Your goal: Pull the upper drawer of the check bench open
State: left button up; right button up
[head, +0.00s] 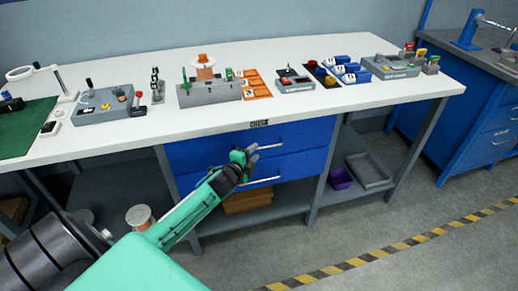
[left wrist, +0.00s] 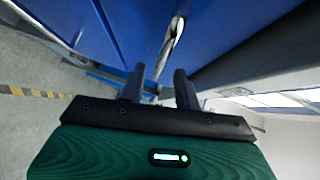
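The check bench (head: 120,143) has a white top, a "CHECK" label on its front edge and two blue drawers below. The upper drawer (head: 310,132) looks closed, and its silver bar handle (head: 267,147) is partly hidden by my gripper. The lower drawer (head: 304,166) also looks closed, with its own handle (head: 265,181). My left gripper (head: 250,153) is at the left part of the upper handle. In the left wrist view its two fingers (left wrist: 158,84) are apart, with the handle (left wrist: 171,42) running between them; I cannot tell whether they touch it. My right gripper is not in view.
Trays, fixtures and spools stand along the bench top. Under the bench are a purple bin (head: 340,178), a grey tray (head: 369,171) and a brown box (head: 247,201). A blue cabinet (head: 480,135) stands at right. Floor before the bench is clear, with a striped line (head: 380,252).

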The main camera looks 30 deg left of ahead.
aim_at(259, 149)
pick_arm(q)
jog(key=shift+w+a+f, duration=0.1)
jog(key=shift+w+f, duration=0.05)
jog(key=shift+w, duration=0.95)
jog(key=shift+w+a+f, duration=0.1)
jog(key=shift+w+f, duration=0.05)
jog(key=shift+w, duration=0.95)
jog(key=shift+c, duration=0.4)
grip_shut()
